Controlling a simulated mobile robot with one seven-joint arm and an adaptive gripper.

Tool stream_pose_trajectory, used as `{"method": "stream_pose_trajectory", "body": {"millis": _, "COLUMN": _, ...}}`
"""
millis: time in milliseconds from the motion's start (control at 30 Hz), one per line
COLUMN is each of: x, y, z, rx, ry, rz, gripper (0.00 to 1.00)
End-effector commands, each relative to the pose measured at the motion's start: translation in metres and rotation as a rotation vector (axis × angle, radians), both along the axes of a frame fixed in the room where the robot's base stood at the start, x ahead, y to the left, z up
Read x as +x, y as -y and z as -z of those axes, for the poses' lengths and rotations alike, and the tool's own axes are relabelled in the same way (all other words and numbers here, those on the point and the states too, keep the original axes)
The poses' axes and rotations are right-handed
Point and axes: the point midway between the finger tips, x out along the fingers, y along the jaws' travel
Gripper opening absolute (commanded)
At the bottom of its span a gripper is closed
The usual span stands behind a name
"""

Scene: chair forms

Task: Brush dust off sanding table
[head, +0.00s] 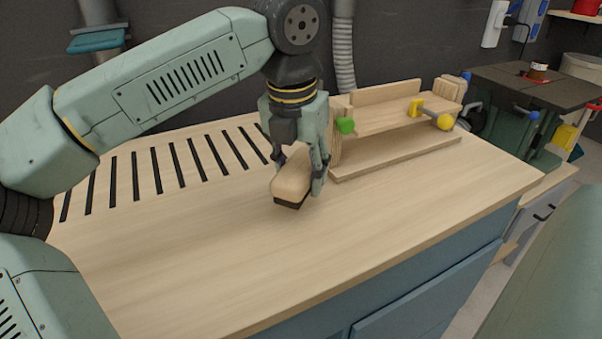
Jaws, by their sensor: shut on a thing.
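The sanding table (330,245) has a pale wooden top with a row of dark slots on its left and back part. My gripper (302,178) points down over the middle of the table. It is shut on a wooden brush (290,184) with a dark underside. The brush is at or just above the tabletop, right of the slots; I cannot tell whether its bristles touch. No dust is clearly visible on the top.
A dark machine table (540,85) is behind at the right. The front of the tabletop is clear.

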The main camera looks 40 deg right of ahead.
Motion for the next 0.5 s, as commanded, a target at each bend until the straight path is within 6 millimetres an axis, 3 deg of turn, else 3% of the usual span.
{"method": "stream_pose_trajectory", "body": {"millis": 233, "x": 0.000, "y": -0.002, "z": -0.026, "rx": 0.000, "ry": 0.000, "rz": 0.004, "gripper": 0.18}}
{"method": "stream_pose_trajectory", "body": {"millis": 500, "x": -0.001, "y": -0.003, "z": -0.031, "rx": 0.000, "ry": 0.000, "rz": 0.006, "gripper": 0.18}}
